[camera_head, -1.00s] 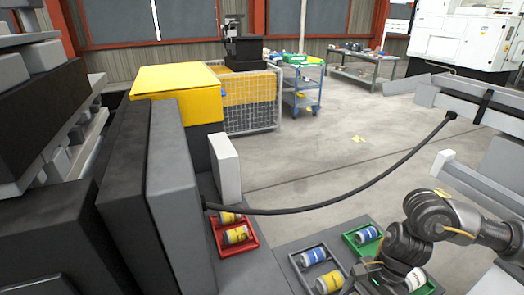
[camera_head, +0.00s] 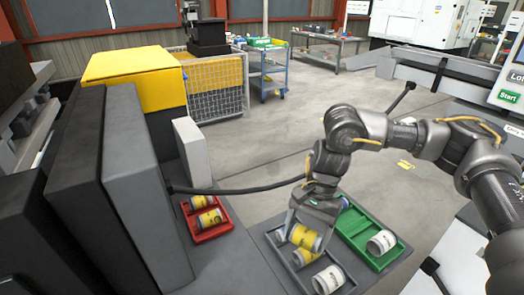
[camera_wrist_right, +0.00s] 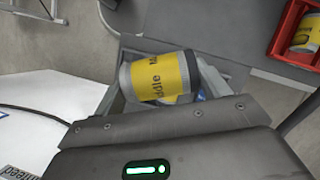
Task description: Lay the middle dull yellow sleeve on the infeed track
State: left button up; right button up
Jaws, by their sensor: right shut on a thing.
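My right gripper (camera_head: 304,222) is over the grey tray (camera_head: 262,238), shut on a yellow sleeve (camera_head: 306,238) with grey-white ends. In the right wrist view this sleeve (camera_wrist_right: 160,78) lies on its side and its label reads "Middle". Part of a blue sleeve (camera_wrist_right: 206,88) shows beyond it. I cannot tell how far the held sleeve is above the tray. A white surface (camera_wrist_right: 40,115) at the left of the right wrist view carries lettering that seems to read "Infeed"; the track itself is not clearly seen. My left gripper is not in view.
A red tray (camera_head: 222,232) with yellow sleeves stands left of the grey tray. A green tray (camera_head: 362,226) with a white sleeve (camera_head: 381,243) stands right. Another white sleeve (camera_head: 328,280) lies at the grey tray's near end.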

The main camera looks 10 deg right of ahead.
jog(key=s+a+n+h, duration=0.1)
jog(key=s+a+n, duration=0.1)
jog(key=a+n, duration=0.2)
jog(key=s+a+n+g+h, duration=0.1)
jog(key=a+n, duration=0.4)
jog(key=a, duration=0.5)
jog(key=s+h, duration=0.1)
jog(key=s, duration=0.1)
jog(key=shift+s+f+g, duration=0.2)
jog(key=shift+s+g, duration=0.1)
